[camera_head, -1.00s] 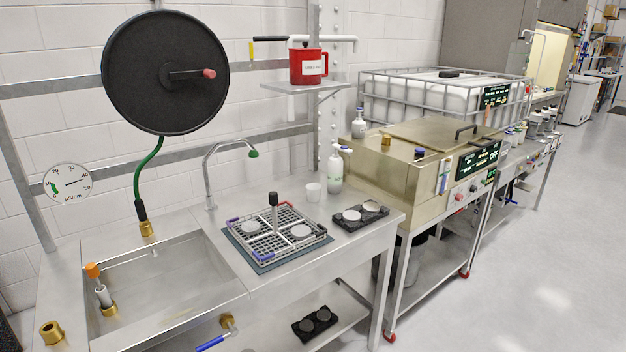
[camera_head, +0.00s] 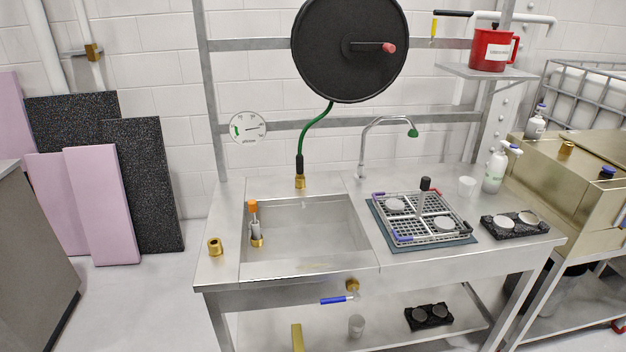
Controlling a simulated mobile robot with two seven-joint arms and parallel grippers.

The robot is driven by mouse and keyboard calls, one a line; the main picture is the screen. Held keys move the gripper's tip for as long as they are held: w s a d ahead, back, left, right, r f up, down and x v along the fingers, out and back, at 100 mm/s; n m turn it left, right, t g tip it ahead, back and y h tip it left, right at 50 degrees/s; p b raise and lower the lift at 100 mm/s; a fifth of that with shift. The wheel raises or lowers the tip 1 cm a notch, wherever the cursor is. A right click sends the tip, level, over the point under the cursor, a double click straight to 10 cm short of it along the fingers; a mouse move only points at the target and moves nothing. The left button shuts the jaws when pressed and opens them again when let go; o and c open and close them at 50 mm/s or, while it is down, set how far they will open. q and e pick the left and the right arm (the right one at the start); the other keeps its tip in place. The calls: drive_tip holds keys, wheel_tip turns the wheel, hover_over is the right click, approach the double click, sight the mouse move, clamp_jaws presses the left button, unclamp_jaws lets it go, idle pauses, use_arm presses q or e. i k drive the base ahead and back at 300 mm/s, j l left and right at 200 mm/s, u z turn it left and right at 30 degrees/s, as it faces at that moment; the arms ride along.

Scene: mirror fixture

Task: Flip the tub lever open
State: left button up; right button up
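A steel tub (camera_head: 310,225) is sunk into the left part of the bench. Below its front edge, a brass valve (camera_head: 352,286) carries a blue lever (camera_head: 335,300). The blue lever lies roughly level and points left from the valve. An orange-topped grey fitting (camera_head: 254,222) stands in the tub's left side. Neither of my grippers shows in this view.
A tap (camera_head: 385,122) and large black reel (camera_head: 349,50) are behind. A lower shelf (camera_head: 385,325) holds a cup and another holder. Floor at left is partly clear.

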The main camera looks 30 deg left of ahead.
sight(338, 300)
drive_tip(key=i+j+u, duration=0.1)
drive_tip(key=i+u, duration=0.25)
drive_tip(key=i+j+u, duration=0.1)
drive_tip(key=u, duration=0.3)
drive_tip(key=i+l, duration=0.05)
drive_tip(key=i, duration=0.05)
